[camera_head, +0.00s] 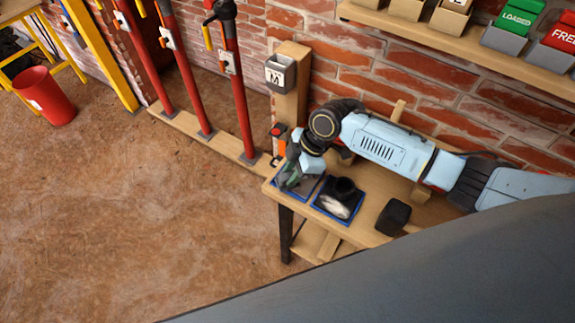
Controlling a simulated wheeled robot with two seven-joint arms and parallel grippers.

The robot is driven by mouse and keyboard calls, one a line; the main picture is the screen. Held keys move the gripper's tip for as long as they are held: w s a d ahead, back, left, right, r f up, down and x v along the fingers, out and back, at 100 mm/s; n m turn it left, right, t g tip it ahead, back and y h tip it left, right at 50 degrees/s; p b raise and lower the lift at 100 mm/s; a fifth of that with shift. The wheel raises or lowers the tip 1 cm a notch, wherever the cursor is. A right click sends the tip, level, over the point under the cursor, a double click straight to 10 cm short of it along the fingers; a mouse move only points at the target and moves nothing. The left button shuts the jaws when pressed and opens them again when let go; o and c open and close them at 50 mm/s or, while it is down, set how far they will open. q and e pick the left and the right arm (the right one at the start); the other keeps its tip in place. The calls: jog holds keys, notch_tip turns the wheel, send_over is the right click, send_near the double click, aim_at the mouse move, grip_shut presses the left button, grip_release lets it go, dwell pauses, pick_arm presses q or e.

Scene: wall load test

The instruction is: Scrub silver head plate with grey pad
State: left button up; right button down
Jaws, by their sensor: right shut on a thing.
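The silver head plate (335,207) shows as a pale round face on a black piece with a dark cylinder, lying in a blue-edged tray on the wooden bench. My right gripper (289,182) is just left of it, low over a second blue-edged mat (309,188) at the bench's left end. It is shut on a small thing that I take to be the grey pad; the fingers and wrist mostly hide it. I cannot tell whether it touches the mat. The gripper is apart from the plate. My left gripper is not in view.
A black mallet-like block (393,217) lies on the bench (367,232) right of the plate. A wooden post (292,95) with a grey "M" box stands behind. Red props (240,95) stand on a timber sill at left. A shelf of bins (470,55) runs along the brick wall.

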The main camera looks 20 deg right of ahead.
jog(key=s+d+p, duration=0.1)
jog(key=s+d, duration=0.1)
jog(key=d, duration=0.1)
jog(key=shift+s+d+f+p, duration=0.2)
jog(key=shift+s+d+p, duration=0.05)
jog(key=shift+s+p, duration=0.1)
jog(key=shift+s+d, duration=0.25)
jog(key=shift+s, duration=0.05)
jog(key=shift+a+p, duration=0.1)
jog(key=shift+p, duration=0.2)
jog(key=shift+a+f, duration=0.1)
jog(key=shift+w+a+f+b, duration=0.2)
jog(key=shift+w+a+b, duration=0.5)
jog(key=shift+w+a, duration=0.3)
jog(key=shift+w+a+r+b, duration=0.15)
jog(key=shift+w+a+b, duration=0.15)
jog(key=shift+w+a, duration=0.15)
jog(key=w+a, duration=0.1)
jog(key=w+b, duration=0.1)
jog(key=w, duration=0.1)
jog(key=shift+w+a, duration=0.1)
jog(key=shift+a, duration=0.3)
jog(key=shift+w+a+b, duration=0.15)
jog(key=shift+w+b, duration=0.15)
jog(key=shift+w, duration=0.1)
